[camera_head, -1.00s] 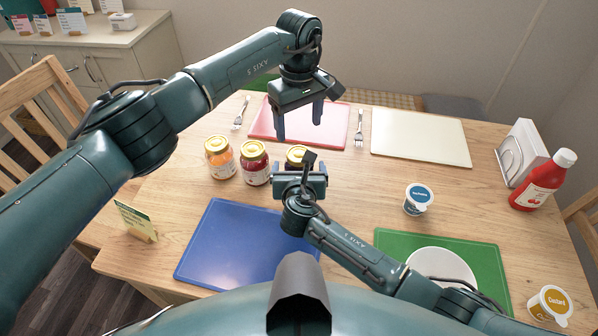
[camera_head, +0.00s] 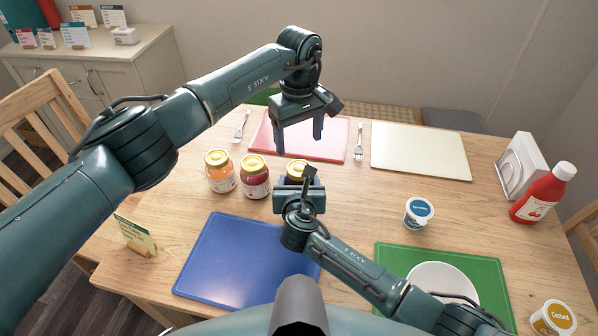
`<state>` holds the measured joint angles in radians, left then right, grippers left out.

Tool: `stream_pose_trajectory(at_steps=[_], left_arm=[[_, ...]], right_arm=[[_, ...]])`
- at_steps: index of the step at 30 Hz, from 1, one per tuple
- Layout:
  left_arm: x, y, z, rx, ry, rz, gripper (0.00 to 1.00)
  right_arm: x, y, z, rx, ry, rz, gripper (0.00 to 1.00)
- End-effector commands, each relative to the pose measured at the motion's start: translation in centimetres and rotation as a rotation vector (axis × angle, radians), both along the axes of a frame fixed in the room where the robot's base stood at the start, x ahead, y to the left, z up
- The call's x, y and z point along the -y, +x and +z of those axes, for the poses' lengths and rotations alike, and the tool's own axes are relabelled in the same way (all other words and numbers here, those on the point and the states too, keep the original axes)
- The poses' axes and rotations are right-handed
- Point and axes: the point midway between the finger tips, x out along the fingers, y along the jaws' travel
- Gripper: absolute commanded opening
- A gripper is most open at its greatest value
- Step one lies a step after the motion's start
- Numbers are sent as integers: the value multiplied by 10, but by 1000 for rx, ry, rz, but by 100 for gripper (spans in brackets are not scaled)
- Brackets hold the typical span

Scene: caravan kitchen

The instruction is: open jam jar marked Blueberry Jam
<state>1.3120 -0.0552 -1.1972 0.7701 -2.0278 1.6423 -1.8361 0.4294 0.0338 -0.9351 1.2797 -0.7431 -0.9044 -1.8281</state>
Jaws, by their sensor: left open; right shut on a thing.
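Three jars with yellow lids stand in a row on the table: an orange one (camera_head: 221,178), a dark red one (camera_head: 255,182) and a third one (camera_head: 297,166). The third jar's body is mostly hidden behind my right gripper (camera_head: 299,188), which is shut on it. Its lid shows above the gripper. I cannot read the jar labels, so I cannot tell which is Blueberry Jam. My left gripper (camera_head: 300,144) is open and empty, fingers pointing down, above and just behind the third jar's lid in the picture.
A blue board (camera_head: 245,262) lies in front of the jars. A pink board (camera_head: 340,140) and a cream board (camera_head: 420,150) lie behind. A small blue-lidded tub (camera_head: 419,212), a green board (camera_head: 395,260) with a white plate (camera_head: 440,280), and a ketchup bottle (camera_head: 542,195) are at right.

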Motion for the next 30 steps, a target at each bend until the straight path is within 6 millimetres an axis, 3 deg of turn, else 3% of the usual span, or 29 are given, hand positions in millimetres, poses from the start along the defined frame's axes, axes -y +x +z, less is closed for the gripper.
stream_pose_trajectory(at_steps=[3,9,15,20,30], left_arm=[[0,0,0,2,1,-143,72],[0,0,0,2,2,-481,72],[0,0,0,0,0,-701,72],[0,0,-10,-1,-1,-745,72],[0,-1,-61,-3,-1,-742,72]], right_arm=[[0,0,0,-1,0,0,0],[0,0,-1,-1,0,0,0],[0,0,-1,-1,0,0,0],[0,0,-1,-1,0,0,0],[0,0,-1,-1,0,0,0]])
